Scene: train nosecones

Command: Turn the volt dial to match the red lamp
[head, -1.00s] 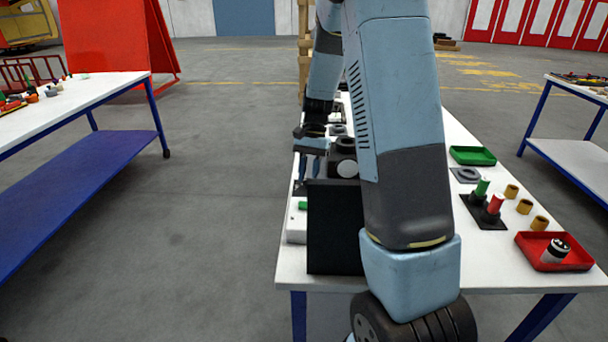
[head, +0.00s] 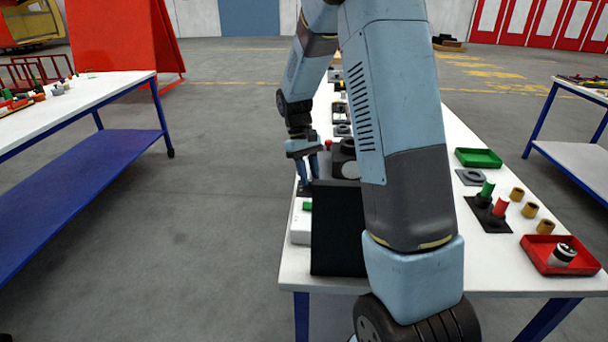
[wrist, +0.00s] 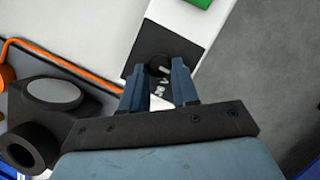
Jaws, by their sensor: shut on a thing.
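In the wrist view the volt dial (wrist: 158,66) is a dark round knob with a light mark, on a black plate (wrist: 150,48) on a white box (wrist: 215,15). My gripper (wrist: 162,75) has its two blue fingers on either side of the dial, shut on it; the fingers hide part of it. In the head view my gripper (head: 308,172) points down over the white box (head: 300,225), and the dial is hidden there. A small red thing (head: 328,144), perhaps the red lamp, shows beside my gripper; I cannot tell whether it is lit.
A black upright panel (head: 338,230) stands right of the white box. A dark fitting with a grey disc (wrist: 52,93) and an orange cable (wrist: 75,68) lie left of the fingers. A green button (head: 307,206) is on the box. Red (head: 548,262) and green (head: 478,157) trays are at right.

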